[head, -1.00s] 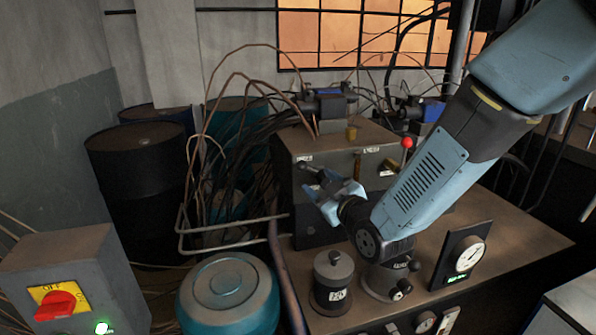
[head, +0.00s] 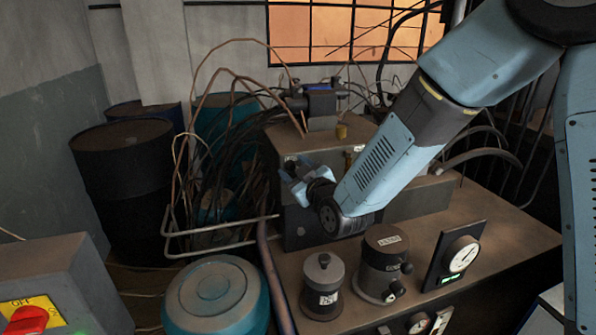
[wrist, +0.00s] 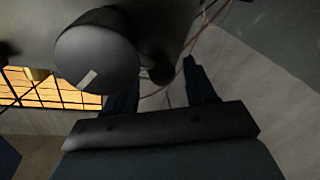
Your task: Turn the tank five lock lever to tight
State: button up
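My gripper (head: 293,186) is at the left part of the front of the dark metal tank block (head: 300,238), its fingers pointing at it. In the wrist view my gripper (wrist: 158,72) shows two dark fingers standing apart. A large dark round knob or cylinder with a pale mark (wrist: 92,58) overlaps the left finger, and a small dark round part (wrist: 162,73) shows between the fingers. I cannot tell whether either is touched. No lever marked tank five can be read. My forearm hides much of the block's front.
Two dark cylindrical fittings, one left (head: 322,288) and one right (head: 383,266), and a dial gauge (head: 456,256) stand on the bench in front. A bent metal rail (head: 222,228) juts out left of the block. A teal drum (head: 216,298) and a red switch (head: 27,321) are at lower left.

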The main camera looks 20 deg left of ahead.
jog(key=shift+s, duration=0.1)
grip_shut()
